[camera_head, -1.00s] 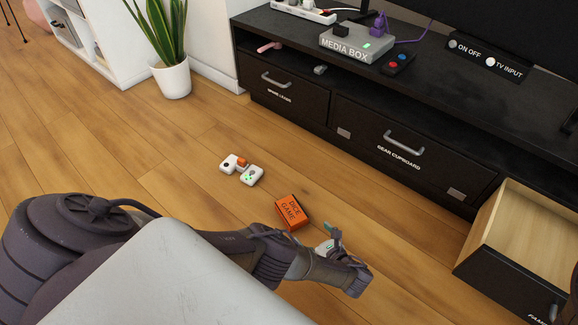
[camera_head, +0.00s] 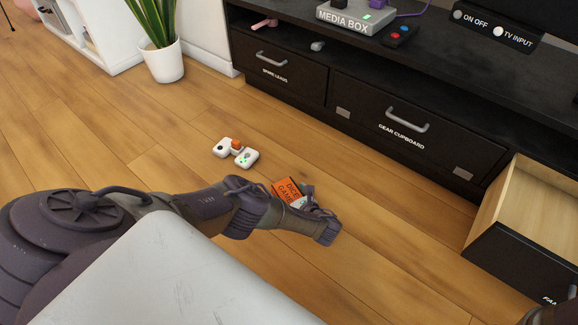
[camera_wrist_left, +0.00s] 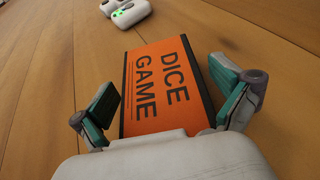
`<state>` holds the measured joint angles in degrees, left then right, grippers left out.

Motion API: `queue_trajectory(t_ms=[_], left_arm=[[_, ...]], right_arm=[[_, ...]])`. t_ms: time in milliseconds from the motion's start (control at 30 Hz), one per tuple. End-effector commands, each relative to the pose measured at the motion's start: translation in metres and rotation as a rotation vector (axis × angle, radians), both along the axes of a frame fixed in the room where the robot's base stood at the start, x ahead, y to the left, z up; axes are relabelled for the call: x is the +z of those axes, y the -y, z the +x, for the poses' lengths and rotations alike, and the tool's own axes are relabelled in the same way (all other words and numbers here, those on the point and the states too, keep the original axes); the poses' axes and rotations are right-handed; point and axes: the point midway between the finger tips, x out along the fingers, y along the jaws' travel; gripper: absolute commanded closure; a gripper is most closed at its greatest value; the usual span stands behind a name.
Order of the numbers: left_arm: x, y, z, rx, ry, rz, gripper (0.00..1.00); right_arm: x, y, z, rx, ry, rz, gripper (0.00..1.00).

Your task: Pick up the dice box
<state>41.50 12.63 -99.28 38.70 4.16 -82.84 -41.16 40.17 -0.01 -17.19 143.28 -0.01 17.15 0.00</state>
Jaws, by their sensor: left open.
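The orange dice box (camera_head: 287,188), lettered "DICE GAME", lies on the wooden floor. In the head view my left arm and gripper (camera_head: 310,200) cover part of it. In the left wrist view the dice box (camera_wrist_left: 165,85) lies between the two fingers of my left gripper (camera_wrist_left: 168,103). The teal-padded fingers are open, one on each side of the box, and a gap shows at least on the left side. The near end of the box is hidden by the gripper's body. Only a dark piece of my right arm shows at the lower right corner of the head view; its fingers are not visible.
White gadgets (camera_head: 235,151) lie on the floor beyond the box. The black TV cabinet (camera_head: 330,95) stands behind, with an open drawer (camera_head: 520,230) jutting out at the right. A potted plant (camera_head: 163,62) stands at the back left. Floor between box and cabinet is clear.

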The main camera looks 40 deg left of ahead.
Motion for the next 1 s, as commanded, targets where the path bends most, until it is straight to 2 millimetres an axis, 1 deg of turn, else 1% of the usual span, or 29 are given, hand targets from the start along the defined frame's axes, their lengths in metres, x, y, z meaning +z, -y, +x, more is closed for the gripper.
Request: queue_trajectory(t_ms=[233,567,600,867,1000], left_arm=[[0.0002,-0.0013,0.0008,-0.001,0.0,-0.001,0.0],[-0.0003,-0.001,0.0006,-0.001,0.0,-0.001,0.55],[-0.0004,-0.001,0.0005,-0.001,-0.001,-0.002,0.62],[0.0,-0.0011,0.0003,-0.001,-0.001,-0.002,0.62],[0.0059,-0.0009,0.0,0.0,-0.001,-0.003,0.62]], right_arm=[[-0.0003,0.0,0.0,0.0,0.0,0.0,0.6],[-0.0004,-0.0002,-0.0002,0.0,0.001,-0.001,0.6],[-0.0005,-0.0002,-0.0002,0.0,0.001,-0.001,0.6],[0.0001,-0.0002,-0.0002,0.0,0.001,-0.001,0.6],[0.0062,-0.0001,-0.0002,0.0,0.0,-0.001,0.6]])
